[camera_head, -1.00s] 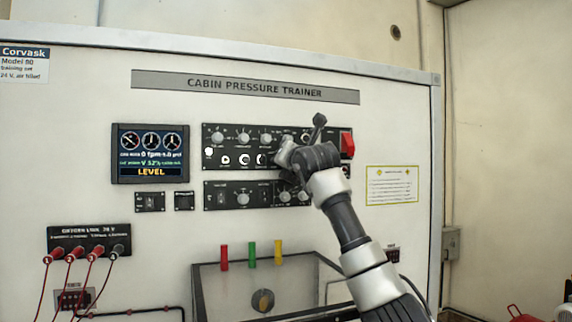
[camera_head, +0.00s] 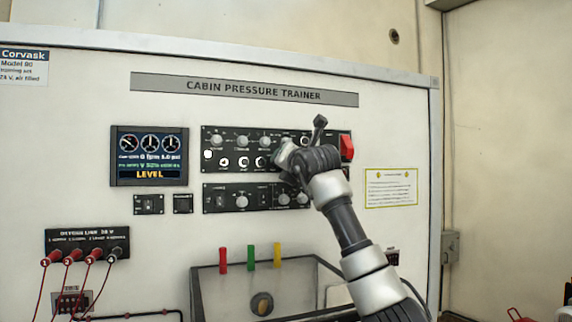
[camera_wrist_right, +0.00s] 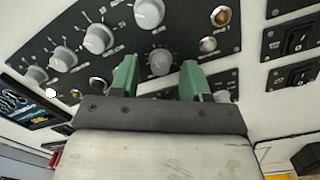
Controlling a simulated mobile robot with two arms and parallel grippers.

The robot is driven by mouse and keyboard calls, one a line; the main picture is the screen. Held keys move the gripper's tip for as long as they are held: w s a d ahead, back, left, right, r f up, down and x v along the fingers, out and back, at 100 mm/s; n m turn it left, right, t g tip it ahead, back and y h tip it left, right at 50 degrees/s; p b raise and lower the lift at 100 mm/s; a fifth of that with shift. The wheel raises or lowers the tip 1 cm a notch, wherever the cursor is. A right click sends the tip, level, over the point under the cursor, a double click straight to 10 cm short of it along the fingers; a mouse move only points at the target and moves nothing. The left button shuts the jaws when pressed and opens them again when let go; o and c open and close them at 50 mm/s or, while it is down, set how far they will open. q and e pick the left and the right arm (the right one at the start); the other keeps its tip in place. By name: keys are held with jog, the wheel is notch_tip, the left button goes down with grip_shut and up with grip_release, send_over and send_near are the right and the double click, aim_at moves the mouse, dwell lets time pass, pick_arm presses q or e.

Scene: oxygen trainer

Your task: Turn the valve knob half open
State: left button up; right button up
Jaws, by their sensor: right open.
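A black control panel (camera_head: 225,140) on the upright trainer board carries rows of grey knobs. My right gripper (camera_head: 282,160) is at the panel's lower right part, and its arm hides part of the panel. In the right wrist view its two green fingers (camera_wrist_right: 160,66) are open and apart. A round grey knob with a scale (camera_wrist_right: 160,60) shows between and just beyond the fingertips. I cannot tell whether the fingers touch it. The labels are too small to read, so I cannot tell which knob is the valve knob. My left gripper is not in view.
Larger grey knobs (camera_wrist_right: 98,39) stand close to the fingers in the wrist view. A display (camera_head: 150,155) reads LEVEL. A red switch cover (camera_head: 346,147) is right of the gripper. Red, green and yellow handles (camera_head: 251,257) stand below. Cables hang from the lower left sockets (camera_head: 87,242).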

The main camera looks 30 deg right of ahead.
jog(key=b+v, duration=0.5)
jog(key=v, duration=0.5)
jog(key=shift+s, duration=0.25)
jog(key=shift+d+r, duration=0.1)
